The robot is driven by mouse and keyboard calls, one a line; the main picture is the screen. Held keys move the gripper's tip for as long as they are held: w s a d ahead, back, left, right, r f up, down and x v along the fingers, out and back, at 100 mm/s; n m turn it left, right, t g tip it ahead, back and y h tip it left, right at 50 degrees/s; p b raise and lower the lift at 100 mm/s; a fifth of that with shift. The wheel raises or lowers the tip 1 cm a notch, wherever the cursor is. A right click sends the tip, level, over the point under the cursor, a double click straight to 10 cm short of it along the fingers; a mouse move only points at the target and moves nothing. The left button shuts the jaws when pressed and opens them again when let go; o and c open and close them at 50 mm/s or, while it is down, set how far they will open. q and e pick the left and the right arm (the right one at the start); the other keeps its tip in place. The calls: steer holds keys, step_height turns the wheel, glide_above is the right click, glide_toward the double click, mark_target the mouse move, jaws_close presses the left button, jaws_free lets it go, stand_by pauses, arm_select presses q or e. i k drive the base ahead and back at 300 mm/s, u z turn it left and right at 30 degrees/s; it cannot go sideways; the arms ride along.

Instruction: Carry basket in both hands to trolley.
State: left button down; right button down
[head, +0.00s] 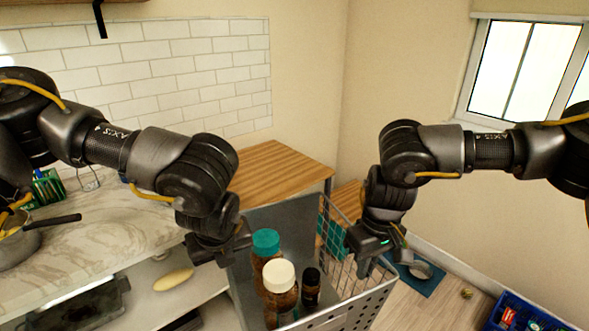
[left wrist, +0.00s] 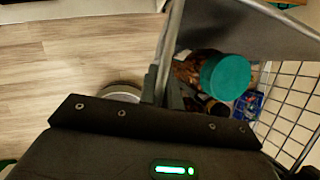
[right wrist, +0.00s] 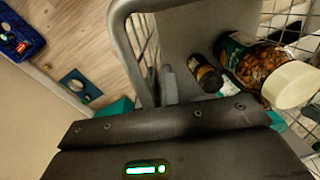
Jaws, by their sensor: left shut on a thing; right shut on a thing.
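The grey basket (head: 352,309) has solid, perforated and wire-mesh walls. It is at the bottom centre of the head view, its lower part cut off. Inside are a jar with a teal lid (head: 266,243), a jar with a white lid (head: 280,277) and a small dark bottle (head: 311,287). My left gripper (head: 238,246) is shut on the basket's left rim; the left wrist view shows the grey rim (left wrist: 170,45) between its fingers. My right gripper (head: 368,262) is shut on the right side; the right wrist view shows the rim (right wrist: 118,28) there. I cannot identify the trolley.
A marble counter (head: 95,245) with a pan (head: 22,245) runs along the left, with a shelf below. A wooden-topped unit (head: 275,170) stands behind the basket. A blue crate (head: 520,315) and a blue mat (head: 428,282) lie on the floor at right.

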mark_target(281, 171)
steer(key=z, duration=0.1)
steer(key=i, duration=2.6)
steer(key=u, duration=0.65)
